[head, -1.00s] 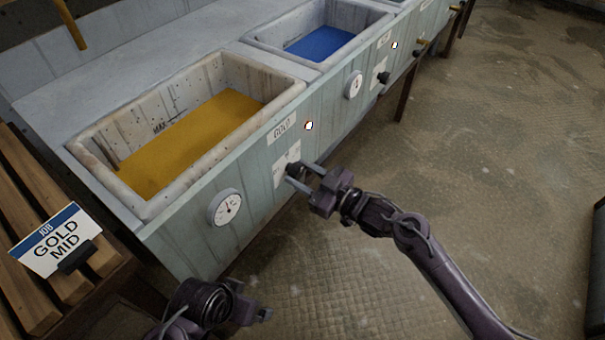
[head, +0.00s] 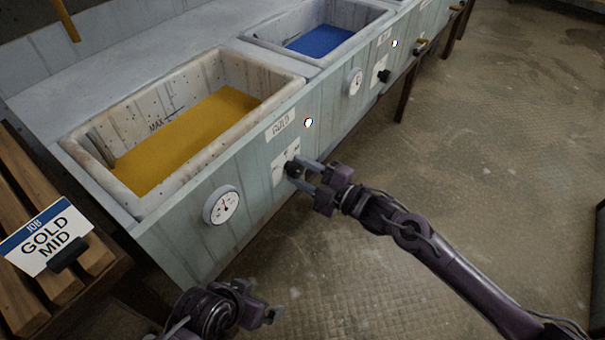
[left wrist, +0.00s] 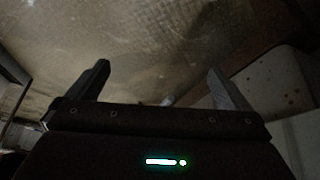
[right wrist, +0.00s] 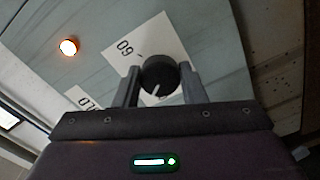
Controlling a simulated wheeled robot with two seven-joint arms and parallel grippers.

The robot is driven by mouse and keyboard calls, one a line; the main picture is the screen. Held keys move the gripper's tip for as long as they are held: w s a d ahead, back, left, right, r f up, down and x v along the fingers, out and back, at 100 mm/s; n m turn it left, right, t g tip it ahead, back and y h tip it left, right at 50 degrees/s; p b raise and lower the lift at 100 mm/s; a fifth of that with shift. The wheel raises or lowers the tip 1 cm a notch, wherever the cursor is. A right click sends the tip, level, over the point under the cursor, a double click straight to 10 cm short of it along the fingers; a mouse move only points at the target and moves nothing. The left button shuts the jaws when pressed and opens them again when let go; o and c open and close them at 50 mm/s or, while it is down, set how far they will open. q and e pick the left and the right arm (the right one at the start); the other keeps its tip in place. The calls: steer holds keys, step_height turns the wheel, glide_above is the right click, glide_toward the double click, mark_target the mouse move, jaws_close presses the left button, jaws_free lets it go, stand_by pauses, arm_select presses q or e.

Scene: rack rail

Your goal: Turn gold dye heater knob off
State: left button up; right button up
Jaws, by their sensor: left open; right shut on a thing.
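The gold dye heater knob (right wrist: 160,74) is a round black knob with a white pointer line, on a white scale plate on the vat's front panel. It sits between the fingers of my right gripper (right wrist: 163,88), which is shut on it. In the head view the right gripper (head: 308,175) reaches the knob (head: 292,167) from the right, and the fingers partly hide it. The gold label (head: 281,125) and a lit lamp (head: 308,122) are above the knob; the lamp glows orange in the right wrist view (right wrist: 69,46). My left gripper (head: 270,312) is open and empty, low before the panel.
The gold vat (head: 70,145) holds yellow dye. A dial gauge (head: 222,206) is left of the knob. A blue vat (head: 262,42) with its own knob (head: 384,76) stands farther along. A slatted bench (head: 20,290) bears a "JOB GOLD MID" sign (head: 45,235).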

steer(key=n, duration=0.2)
steer(key=shift+f+n+b, duration=0.1)
steer(key=shift+n+b, duration=0.2)
steer(key=shift+b, duration=0.1)
steer(key=shift+n, duration=0.9)
arm_select(q)
steer(key=shift+w+d+f+t+h+b, duration=0.1)
steer(key=shift+d+t+h+b, duration=0.15)
steer(key=shift+d, duration=0.25)
steer(key=shift+w+d+f+t+h+b, duration=0.1)
steer(key=shift+d+t+h, duration=0.2)
steer(key=shift+d, duration=0.2)
arm_select(e)
steer(key=shift+n, duration=0.3)
arm_select(q)
steer(key=shift+d+r, duration=0.1)
steer(key=shift+r, duration=0.05)
steer(key=shift+w+r, duration=0.1)
steer(key=shift+w, duration=0.1)
arm_select(e)
steer(key=o, duration=1)
arm_select(q)
steer(key=shift+w+d+r, duration=0.1)
steer(key=shift+w, duration=0.2)
steer(key=shift+s, duration=0.1)
arm_select(e)
steer(key=shift+d, duration=0.1)
